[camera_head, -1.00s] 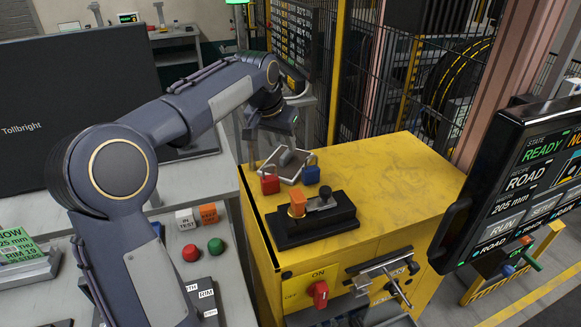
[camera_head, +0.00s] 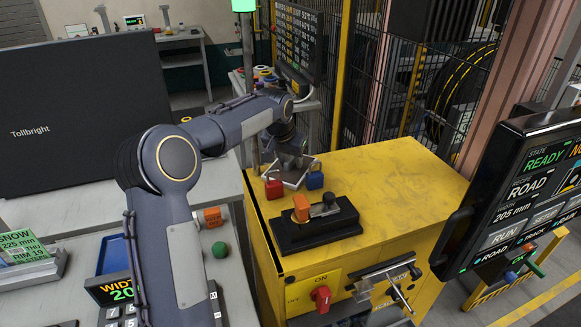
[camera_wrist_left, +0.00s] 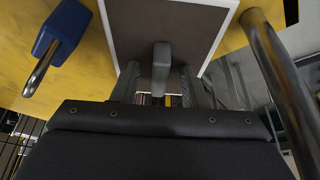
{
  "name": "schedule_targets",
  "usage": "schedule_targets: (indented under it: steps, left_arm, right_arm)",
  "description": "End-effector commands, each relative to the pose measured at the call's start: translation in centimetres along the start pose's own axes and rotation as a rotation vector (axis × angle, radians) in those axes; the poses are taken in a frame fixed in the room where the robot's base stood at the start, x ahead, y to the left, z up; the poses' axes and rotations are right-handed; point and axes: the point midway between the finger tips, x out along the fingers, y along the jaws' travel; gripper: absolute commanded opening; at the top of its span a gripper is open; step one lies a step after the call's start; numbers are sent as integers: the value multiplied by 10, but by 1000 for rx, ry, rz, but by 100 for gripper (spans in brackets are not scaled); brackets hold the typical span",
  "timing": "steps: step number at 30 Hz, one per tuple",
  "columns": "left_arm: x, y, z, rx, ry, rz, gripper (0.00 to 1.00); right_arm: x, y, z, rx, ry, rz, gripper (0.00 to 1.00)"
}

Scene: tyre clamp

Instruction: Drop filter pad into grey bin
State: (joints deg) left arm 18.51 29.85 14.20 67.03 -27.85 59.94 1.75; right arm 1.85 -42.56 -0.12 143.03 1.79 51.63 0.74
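A small dark tray with a pale rim (camera_head: 312,164) sits on the back left of the yellow cabinet; it fills the top of the left wrist view (camera_wrist_left: 200,35). A grey upright piece (camera_wrist_left: 161,68) stands on it; I cannot tell whether this is the filter pad. My left gripper (camera_head: 291,158) is low over the tray, partly hiding it. In the left wrist view its fingers (camera_wrist_left: 160,92) are apart, with the grey piece in line with the gap. Contact cannot be seen. I cannot make out a grey bin. My right gripper is out of view.
Red (camera_head: 274,188) and blue (camera_head: 315,180) padlocks flank the tray's front. A black switch block (camera_head: 316,226) with an orange piece stands nearer on the cabinet (camera_head: 400,180). A metal post rises close behind the tray. The cabinet's right half is clear.

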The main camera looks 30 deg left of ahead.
Motion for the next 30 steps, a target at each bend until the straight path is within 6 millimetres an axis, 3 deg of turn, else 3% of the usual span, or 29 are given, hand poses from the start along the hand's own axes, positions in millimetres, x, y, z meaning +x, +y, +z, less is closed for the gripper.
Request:
schedule_targets:
  steps: [3, 12, 23, 30]
  left_arm:
    - [0, 0, 0, 0, 0, 0, 37]
    - [0, 0, 0, 0, 0, 0, 0]
    - [-3, 0, -1, 0, 1, 0, 0]
    - [-24, 0, -10, 1, 4, -1, 0]
  right_arm:
    - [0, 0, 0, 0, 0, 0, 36]
    - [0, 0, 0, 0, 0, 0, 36]
    - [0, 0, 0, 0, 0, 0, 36]
    - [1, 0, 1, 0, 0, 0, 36]
